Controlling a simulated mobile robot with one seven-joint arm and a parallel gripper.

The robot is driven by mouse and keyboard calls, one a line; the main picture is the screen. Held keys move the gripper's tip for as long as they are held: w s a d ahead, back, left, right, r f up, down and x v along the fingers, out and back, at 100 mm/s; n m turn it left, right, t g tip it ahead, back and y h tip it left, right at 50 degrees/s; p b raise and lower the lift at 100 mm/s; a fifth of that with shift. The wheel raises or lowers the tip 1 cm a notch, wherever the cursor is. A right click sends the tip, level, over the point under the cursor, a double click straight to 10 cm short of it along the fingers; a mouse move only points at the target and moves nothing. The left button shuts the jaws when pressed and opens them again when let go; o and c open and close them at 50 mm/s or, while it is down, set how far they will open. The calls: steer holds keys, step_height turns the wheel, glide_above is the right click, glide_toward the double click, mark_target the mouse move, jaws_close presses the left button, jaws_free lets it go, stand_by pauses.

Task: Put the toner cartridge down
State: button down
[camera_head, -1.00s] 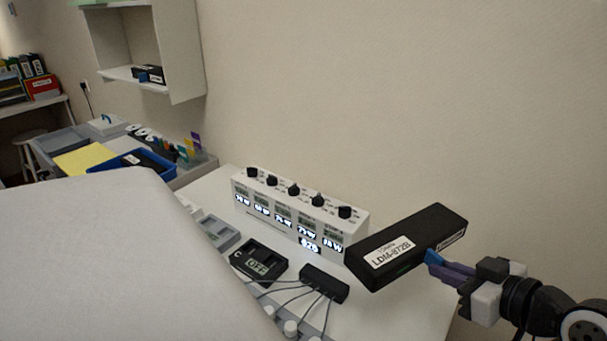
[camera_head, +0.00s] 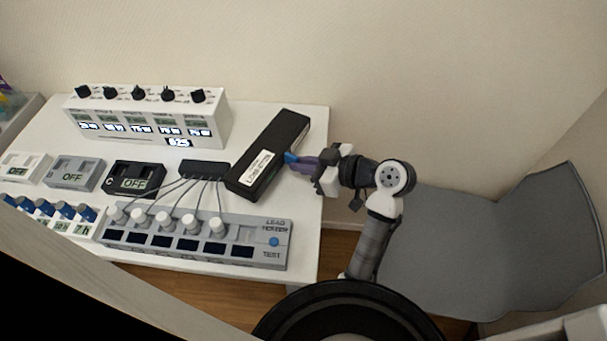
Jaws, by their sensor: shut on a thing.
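The toner cartridge (camera_head: 277,143) is a long black box with a white label, at the right end of the white table (camera_head: 312,200). My gripper (camera_head: 297,160) comes in from the right, its blue and purple fingers shut on the cartridge's right side. The cartridge slants from lower left to upper right in the picture. I cannot tell from this angle whether it touches the table or is held just above it.
Left of the cartridge is a small black hub (camera_head: 204,168) with cables to a grey lead tester (camera_head: 200,240). A white unit with black knobs (camera_head: 150,115) stands behind. Small OFF-marked boxes (camera_head: 135,180) sit further left. A grey chair (camera_head: 480,250) is at right.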

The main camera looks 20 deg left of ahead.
steer(key=shift+f, duration=2.45)
steer(key=shift+f, duration=0.1)
steer(key=c, duration=2)
jaws_free()
steer(key=shift+f, duration=0.15)
steer(key=o, duration=0.5)
